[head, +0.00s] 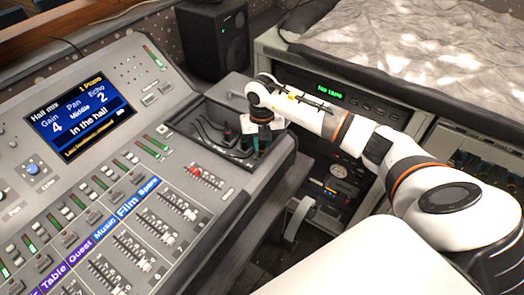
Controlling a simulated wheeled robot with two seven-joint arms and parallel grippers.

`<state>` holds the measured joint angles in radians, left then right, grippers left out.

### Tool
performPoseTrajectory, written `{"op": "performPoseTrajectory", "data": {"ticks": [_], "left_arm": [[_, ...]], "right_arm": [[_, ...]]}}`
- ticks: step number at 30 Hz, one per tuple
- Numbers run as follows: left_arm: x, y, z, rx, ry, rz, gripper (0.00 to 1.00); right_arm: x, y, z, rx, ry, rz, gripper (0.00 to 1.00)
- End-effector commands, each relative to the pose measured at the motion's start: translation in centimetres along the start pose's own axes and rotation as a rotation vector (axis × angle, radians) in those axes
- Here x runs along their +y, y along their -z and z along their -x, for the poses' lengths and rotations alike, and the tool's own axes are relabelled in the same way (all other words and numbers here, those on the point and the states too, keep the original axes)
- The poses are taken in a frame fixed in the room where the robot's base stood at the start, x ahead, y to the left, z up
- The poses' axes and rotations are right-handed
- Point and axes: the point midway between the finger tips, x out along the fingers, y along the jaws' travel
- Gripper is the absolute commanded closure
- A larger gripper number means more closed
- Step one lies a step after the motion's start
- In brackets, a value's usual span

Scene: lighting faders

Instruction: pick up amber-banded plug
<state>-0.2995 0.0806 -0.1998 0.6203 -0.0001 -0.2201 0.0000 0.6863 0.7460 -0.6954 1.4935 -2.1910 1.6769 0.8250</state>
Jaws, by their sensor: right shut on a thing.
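My right gripper (257,142) reaches in from the right and points down into a dark recessed tray (203,108) at the console's right end. It is shut on a small plug among the dark plugs and cables there. The plug is mostly hidden by the jaws, and I cannot make out an amber band on it. I cannot tell whether it is clear of the tray. Several black cables (212,132) lie in the tray left of the gripper. My left gripper is not in view.
The mixing console (186,232) with faders and a lit screen (80,112) fills the left. A black speaker (215,40) stands behind the tray. A rack unit with a green display (329,91) lies behind my right arm, below a grey cloth (400,45).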

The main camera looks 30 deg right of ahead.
Motion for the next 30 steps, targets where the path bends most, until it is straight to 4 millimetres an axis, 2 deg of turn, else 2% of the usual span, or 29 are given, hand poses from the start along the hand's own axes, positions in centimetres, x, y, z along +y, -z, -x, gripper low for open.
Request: {"op": "performPoseTrajectory", "data": {"ticks": [8, 21, 30], "left_arm": [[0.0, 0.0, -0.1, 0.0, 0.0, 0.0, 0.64], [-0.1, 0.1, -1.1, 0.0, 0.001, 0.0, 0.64], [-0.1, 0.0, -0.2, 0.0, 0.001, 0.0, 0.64]], "right_arm": [[0.0, 0.1, 0.7, 0.004, 0.001, 0.0, 1.0], [0.0, 0.1, 8.5, 0.004, 0.001, 0.0, 1.0], [0.0, 0.0, 11.2, 0.001, 0.0, -0.001, 1.0]]}}
